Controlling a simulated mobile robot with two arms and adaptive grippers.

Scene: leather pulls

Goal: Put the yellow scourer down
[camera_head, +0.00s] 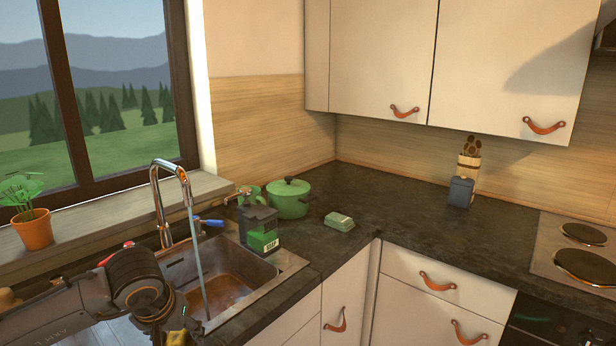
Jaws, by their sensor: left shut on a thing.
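The yellow scourer (177,338) shows as a small yellow patch at the bottom edge of the head view. My left gripper (172,326) is shut on it, low over the near side of the sink. Much of the scourer and the fingertips are hidden by the gripper or cut off by the picture edge. My right gripper is not in view.
Water runs from the tap (166,200) into the metal sink (290,264). Behind the sink stand a dark box with a green label (262,241), a green pot (291,205) and a green mug (252,191). A small green block (339,221) lies on the dark worktop (390,205), which is clear around it.

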